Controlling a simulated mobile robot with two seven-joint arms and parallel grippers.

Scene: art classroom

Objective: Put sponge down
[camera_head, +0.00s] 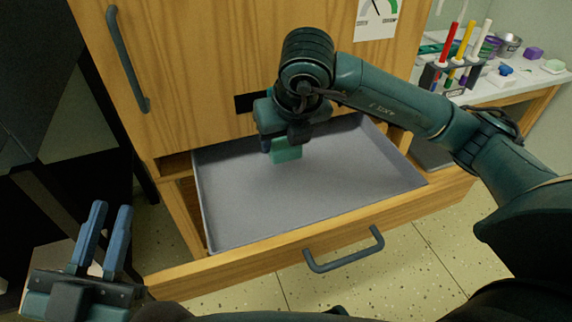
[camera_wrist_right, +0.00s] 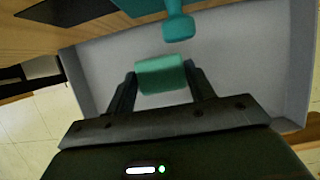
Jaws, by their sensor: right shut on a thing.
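A green sponge (camera_head: 286,151) is held in my right gripper (camera_head: 279,143), over the back part of the open drawer (camera_head: 330,195). In the right wrist view the sponge (camera_wrist_right: 160,74) sits between the two dark fingers of the right gripper (camera_wrist_right: 160,82), which is shut on it. The grey drawer floor shows behind it; I cannot tell whether the sponge touches the floor. My left gripper (camera_head: 103,240) is at the lower left of the head view, open and empty, its two blue fingers apart, outside the drawer.
The wooden cabinet (camera_head: 200,60) rises behind the drawer. The drawer's front handle (camera_head: 344,252) faces me. A teal object (camera_wrist_right: 178,20) shows near the sponge in the right wrist view. A counter at the right holds a rack of coloured tubes (camera_head: 460,70). Most of the drawer floor is bare.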

